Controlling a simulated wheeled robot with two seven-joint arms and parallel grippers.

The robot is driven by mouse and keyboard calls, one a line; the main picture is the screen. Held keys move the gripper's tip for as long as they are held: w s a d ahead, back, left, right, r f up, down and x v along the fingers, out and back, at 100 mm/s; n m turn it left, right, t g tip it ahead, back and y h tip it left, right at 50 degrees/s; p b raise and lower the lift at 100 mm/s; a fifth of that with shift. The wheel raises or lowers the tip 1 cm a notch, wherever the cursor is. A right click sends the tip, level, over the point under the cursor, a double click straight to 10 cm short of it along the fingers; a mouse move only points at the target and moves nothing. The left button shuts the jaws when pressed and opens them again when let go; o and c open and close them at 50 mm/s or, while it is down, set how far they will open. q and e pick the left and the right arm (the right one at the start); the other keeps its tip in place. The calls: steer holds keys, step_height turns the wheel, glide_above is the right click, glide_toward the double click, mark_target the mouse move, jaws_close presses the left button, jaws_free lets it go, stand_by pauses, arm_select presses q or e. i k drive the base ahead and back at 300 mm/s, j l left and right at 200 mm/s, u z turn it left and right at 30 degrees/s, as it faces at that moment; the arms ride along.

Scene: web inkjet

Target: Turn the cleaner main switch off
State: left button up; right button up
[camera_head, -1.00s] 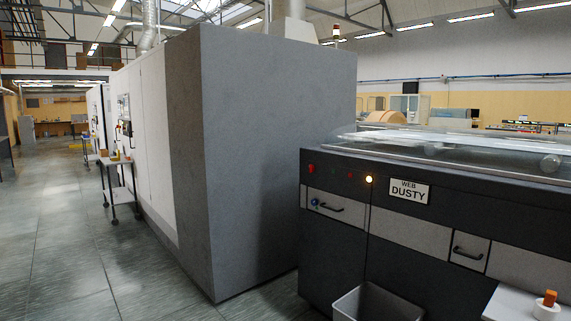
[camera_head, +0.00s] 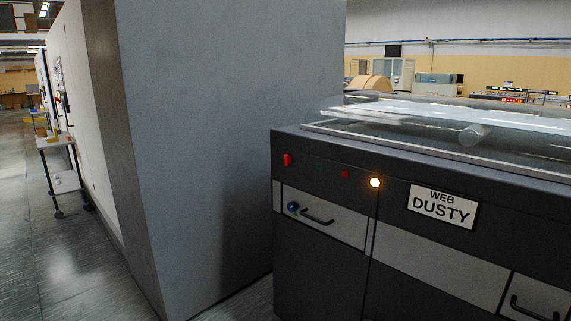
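The cleaner is the dark grey machine (camera_head: 320,275) at the right, with a "WEB DUSTY" sign (camera_head: 442,206) on its front. A red switch (camera_head: 287,160) sits at the upper left of its front panel; I take it for the main switch, and its exact setting is too small to tell. To its right are a small dark green button (camera_head: 318,166), a small red button (camera_head: 345,174) and a lit yellow lamp (camera_head: 375,183). Neither of my grippers is in view.
A tall grey cabinet (camera_head: 225,150) stands left of the cleaner. A drawer with a black handle (camera_head: 318,217) and a blue knob (camera_head: 293,207) is below the switch. A small trolley (camera_head: 62,165) stands at far left. The floor (camera_head: 90,270) at left is clear.

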mark_target(287, 159)
steer(key=i+j+z, duration=0.1)
steer(key=z, duration=0.45)
steer(key=i+j+z, duration=0.2)
steer(key=j, duration=0.15)
steer(key=i+j+z, duration=0.2)
steer(key=j+z, duration=0.15)
steer(key=j, duration=0.3)
steer(key=j+z, duration=0.2)
steer(key=j, duration=0.2)
steer(key=i, duration=0.05)
